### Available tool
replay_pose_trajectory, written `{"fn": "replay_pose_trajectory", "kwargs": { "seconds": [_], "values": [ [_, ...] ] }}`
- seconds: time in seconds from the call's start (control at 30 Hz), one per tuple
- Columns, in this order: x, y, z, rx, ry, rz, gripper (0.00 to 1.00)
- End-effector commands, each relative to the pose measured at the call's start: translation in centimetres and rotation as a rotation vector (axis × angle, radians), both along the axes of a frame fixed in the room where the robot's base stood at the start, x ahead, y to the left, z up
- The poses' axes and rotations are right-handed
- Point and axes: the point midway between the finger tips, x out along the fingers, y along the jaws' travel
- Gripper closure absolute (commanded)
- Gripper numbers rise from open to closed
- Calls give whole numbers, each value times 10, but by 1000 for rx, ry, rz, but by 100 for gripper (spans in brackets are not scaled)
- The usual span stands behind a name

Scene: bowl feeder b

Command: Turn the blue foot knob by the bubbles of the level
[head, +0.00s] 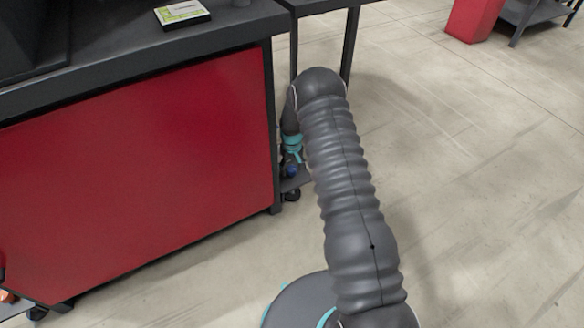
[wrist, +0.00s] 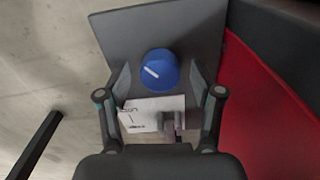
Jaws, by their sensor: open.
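The blue foot knob (wrist: 158,69) shows in the wrist view on a grey plate (wrist: 118,32), with a white pointer line slanting across its face. My gripper (wrist: 160,78) is open, one finger on each side of the knob in the picture. Gaps show between knob and fingers, and whether it is deep enough to surround the knob cannot be told. In the head view, my gripper (head: 292,148) is low beside the bench corner, with the blue knob (head: 290,169) just below, partly hidden. A small flat white and yellow-green item (head: 183,13) lies on the bench; its bubbles cannot be read.
A printed white label (wrist: 140,112) lies beside the knob. The bench's red panel (head: 140,175) stands close beside my gripper, and also on the right in the wrist view (wrist: 262,125). Dark legs (head: 350,45) stand behind my arm. Open floor (head: 460,170) lies to the right.

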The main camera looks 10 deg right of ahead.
Motion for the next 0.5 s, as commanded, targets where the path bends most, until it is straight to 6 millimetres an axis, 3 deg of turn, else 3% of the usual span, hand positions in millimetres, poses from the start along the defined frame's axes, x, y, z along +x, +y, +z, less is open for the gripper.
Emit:
{"fn": "replay_pose_trajectory", "kwargs": {
  "seconds": [0.17, 0.5],
  "values": [
    [1, 0, 18, 0, -3, 0, 34],
    [1, 0, 83, 0, -4, 0, 34]
  ]
}}
